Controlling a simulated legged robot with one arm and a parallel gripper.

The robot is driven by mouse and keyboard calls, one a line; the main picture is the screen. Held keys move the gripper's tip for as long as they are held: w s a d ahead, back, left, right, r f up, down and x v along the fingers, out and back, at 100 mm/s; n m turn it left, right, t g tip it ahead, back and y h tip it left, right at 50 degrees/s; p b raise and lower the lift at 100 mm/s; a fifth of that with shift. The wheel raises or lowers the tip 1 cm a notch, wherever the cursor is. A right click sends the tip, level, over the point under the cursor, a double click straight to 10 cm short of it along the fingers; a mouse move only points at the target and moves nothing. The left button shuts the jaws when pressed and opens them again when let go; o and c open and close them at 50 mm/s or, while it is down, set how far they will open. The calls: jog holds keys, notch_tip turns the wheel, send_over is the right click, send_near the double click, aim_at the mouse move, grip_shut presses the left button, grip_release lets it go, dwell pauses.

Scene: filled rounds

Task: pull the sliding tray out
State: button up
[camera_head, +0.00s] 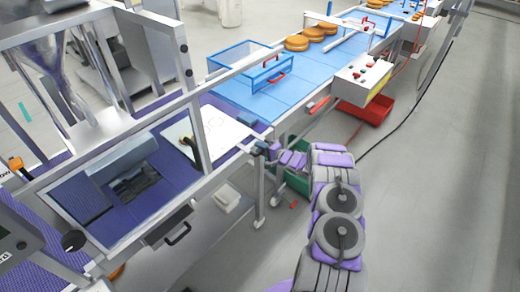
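A dark grey box-like tray front (168,224) with a black bar handle sits low on the side of the machine frame at the lower left. It appears pushed in; I cannot be sure it is the sliding tray. My arm, grey and purple, rises from the bottom right of centre. My gripper (262,149) is at its far end, by the side rail of the conveyor, to the upper right of the tray front and apart from it. The gripper is small and dark, and its fingers are not clear.
A blue conveyor (290,90) runs to the upper right, carrying several orange-brown rounds (297,43) and a clear blue-edged guard (272,72) with a red handle. A control box (362,78), a red bin (367,108) and a green bin (297,178) stand alongside. Grey floor is free at right.

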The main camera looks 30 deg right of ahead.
jog(key=shift+o, duration=1.4)
jog(key=shift+d+f, duration=0.15)
jog(key=shift+o, duration=0.2)
jog(key=shift+d, duration=0.2)
jog(key=shift+s, duration=0.1)
jog(key=shift+s+d+r, duration=0.1)
jog(key=shift+s+r, duration=0.1)
jog(key=shift+s, duration=0.1)
jog(key=v, duration=1.6)
jog(key=shift+s+p, duration=0.2)
jog(key=shift+p, duration=0.25)
jog(key=shift+d+f, duration=0.1)
jog(key=shift+d, duration=0.1)
